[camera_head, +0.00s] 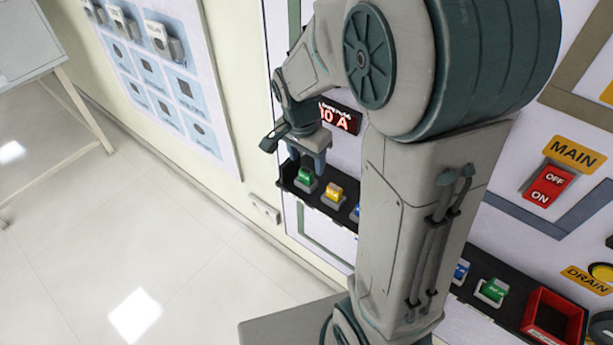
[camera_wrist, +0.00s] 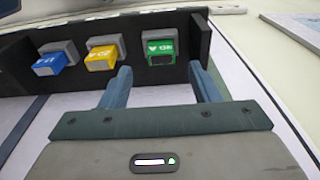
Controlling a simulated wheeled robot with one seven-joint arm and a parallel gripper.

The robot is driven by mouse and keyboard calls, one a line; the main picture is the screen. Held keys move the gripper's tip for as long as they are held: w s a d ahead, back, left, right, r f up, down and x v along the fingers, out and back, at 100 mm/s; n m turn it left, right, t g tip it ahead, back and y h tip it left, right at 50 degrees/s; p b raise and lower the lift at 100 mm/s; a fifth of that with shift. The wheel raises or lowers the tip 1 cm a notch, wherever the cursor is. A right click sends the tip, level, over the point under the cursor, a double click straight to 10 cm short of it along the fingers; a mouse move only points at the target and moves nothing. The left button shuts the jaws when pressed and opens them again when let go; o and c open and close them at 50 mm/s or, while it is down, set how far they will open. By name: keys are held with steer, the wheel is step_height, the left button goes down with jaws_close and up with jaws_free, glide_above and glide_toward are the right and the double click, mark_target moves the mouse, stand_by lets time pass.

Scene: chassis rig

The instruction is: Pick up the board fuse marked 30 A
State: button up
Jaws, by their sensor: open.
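A green fuse (camera_wrist: 160,48) sits in a black rack (camera_wrist: 20,80) on the wall panel, at the rack's right end in the wrist view. Its marking is upside down and looks like 30. My gripper (camera_wrist: 160,80) is open, with one finger on each side of the green fuse and the fingertips just short of it or beside it. Contact cannot be told. In the head view, my gripper (camera_head: 307,158) is just above the same green fuse (camera_head: 306,178), at the rack's left end.
A yellow fuse (camera_wrist: 103,55) and a blue fuse (camera_wrist: 52,62) sit beside the green one. My arm hides the rack's middle. Another green fuse (camera_head: 493,290) and a red bin (camera_head: 532,322) are at lower right. A red display (camera_head: 341,117), partly hidden, ends in "0 A". Open floor lies left.

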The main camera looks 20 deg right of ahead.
mark_target(306, 171)
step_height(306, 171, down, 4)
steer(key=shift+w+r, duration=0.1)
steer(key=shift+r, duration=0.15)
steer(key=c, duration=1.1)
steer(key=shift+o, duration=0.2)
